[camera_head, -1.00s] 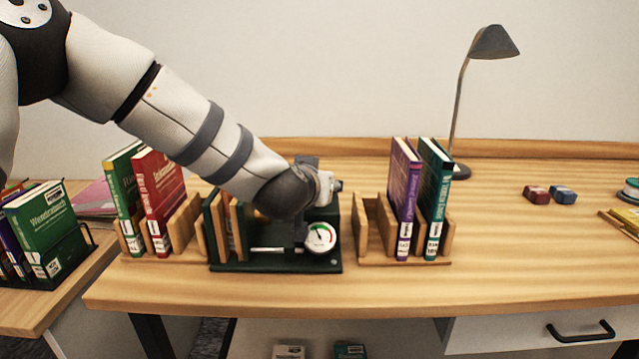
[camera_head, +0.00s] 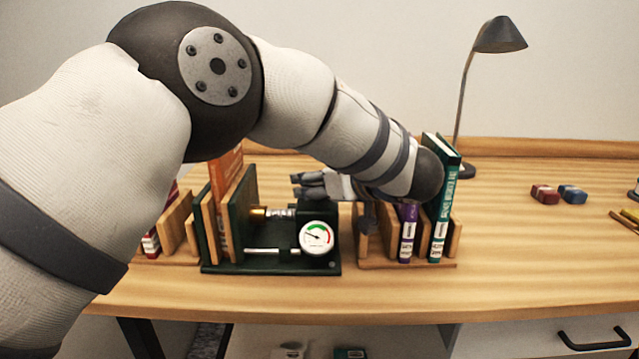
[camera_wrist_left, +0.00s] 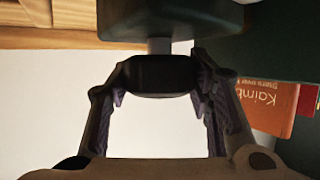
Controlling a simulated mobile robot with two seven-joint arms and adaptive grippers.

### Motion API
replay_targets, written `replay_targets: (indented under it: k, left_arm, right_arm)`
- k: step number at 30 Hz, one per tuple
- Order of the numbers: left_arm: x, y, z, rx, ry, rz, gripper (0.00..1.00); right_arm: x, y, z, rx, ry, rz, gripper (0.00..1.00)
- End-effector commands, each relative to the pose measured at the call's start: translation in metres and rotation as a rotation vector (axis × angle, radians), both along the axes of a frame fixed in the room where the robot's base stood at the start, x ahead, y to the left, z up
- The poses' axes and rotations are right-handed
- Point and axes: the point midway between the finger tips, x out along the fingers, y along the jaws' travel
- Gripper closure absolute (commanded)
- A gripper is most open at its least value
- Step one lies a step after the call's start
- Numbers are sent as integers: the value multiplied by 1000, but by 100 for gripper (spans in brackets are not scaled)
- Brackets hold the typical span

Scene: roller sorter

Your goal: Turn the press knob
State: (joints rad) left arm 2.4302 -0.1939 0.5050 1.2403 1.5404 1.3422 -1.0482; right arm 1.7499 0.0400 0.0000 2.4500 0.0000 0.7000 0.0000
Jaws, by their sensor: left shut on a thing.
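The knob is hard to make out in the head view. My right gripper is not in view.
A bookend at right holds a purple book (camera_head: 408,235) and a teal book (camera_head: 442,205), close under my left forearm. A lamp (camera_head: 498,36) stands behind. A red block (camera_head: 545,194) and a blue block (camera_head: 572,194) lie at right. The front tabletop is clear.

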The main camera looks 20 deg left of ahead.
Motion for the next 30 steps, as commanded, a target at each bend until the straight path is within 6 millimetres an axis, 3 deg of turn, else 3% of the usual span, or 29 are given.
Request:
replay_targets:
  k: [9, 24, 25, 27, 30]
  left_arm:
    - [1, 0, -2, -2, 1, 96, 81]
    - [0, 0, 0, 0, -1, 113, 81]
    - [0, 0, 0, 0, -1, 113, 51]
    - [0, 1, 0, 0, -1, 113, 35]
    - [0, 0, 0, 0, -1, 113, 34]
  right_arm:
    - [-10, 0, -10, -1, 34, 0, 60]
    - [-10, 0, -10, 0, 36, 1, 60]
    - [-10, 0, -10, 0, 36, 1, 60]
    - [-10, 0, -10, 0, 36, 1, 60]
    - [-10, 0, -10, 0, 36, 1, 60]
